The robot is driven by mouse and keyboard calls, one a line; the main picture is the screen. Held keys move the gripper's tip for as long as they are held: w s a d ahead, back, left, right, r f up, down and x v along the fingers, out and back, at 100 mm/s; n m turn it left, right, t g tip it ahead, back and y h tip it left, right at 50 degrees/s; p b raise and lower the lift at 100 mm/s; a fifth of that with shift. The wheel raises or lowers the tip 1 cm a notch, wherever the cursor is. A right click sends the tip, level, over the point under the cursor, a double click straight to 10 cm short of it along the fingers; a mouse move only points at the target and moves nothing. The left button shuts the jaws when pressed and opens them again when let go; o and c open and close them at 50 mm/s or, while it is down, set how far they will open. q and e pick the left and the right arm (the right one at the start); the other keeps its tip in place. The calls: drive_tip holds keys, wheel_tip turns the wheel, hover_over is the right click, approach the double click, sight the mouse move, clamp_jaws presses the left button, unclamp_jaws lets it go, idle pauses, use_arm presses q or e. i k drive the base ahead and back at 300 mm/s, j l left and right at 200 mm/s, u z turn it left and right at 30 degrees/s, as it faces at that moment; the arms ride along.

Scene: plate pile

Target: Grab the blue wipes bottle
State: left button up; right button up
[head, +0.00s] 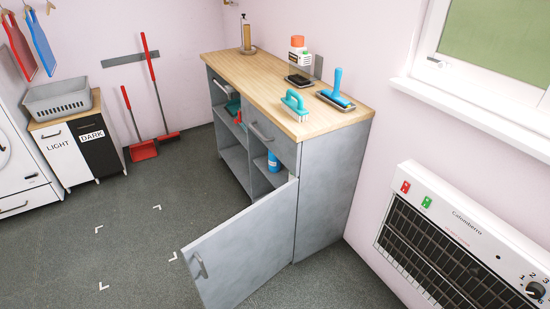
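A small blue bottle (273,162) stands inside the grey cabinet (330,185), on a shelf in the right compartment. Its lower part is partly hidden by the open door, and I cannot read a label on it. The cabinet's right door (243,245) is swung open toward the front and has a metal handle. Neither of my grippers shows in the head view.
The wooden top (262,75) holds a teal brush (295,104), a blue-handled brush (338,90) and a bottle with an orange top (298,55). A heater (450,245) is at the right. Open floor (130,225) lies in front of the cabinet.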

sight(274, 163)
drive_tip(key=i+j, duration=0.15)
drive_tip(key=j, duration=0.25)
drive_tip(key=i+j+z, duration=0.15)
drive_tip(key=j, duration=0.25)
drive_tip(key=i+j, duration=0.1)
drive_tip(key=j, duration=0.35)
drive_tip(key=i+j+z, duration=0.1)
drive_tip(key=j, duration=0.3)
drive_tip(key=i+j, duration=0.1)
drive_tip(key=j, duration=0.35)
drive_tip(key=i+j+z, duration=0.15)
drive_tip(key=i+j, duration=0.2)
drive_tip(key=i+j+z, duration=0.1)
drive_tip(key=i+j, duration=0.25)
drive_tip(key=i+j+z, duration=0.15)
drive_tip(key=i+j, duration=0.2)
drive_tip(key=i+j+z, duration=0.1)
drive_tip(key=i+j, duration=0.2)
drive_tip(key=j, duration=0.25)
drive_tip(key=i+j+z, duration=0.15)
drive_tip(key=i+j, duration=0.15)
drive_tip(key=j, duration=0.15)
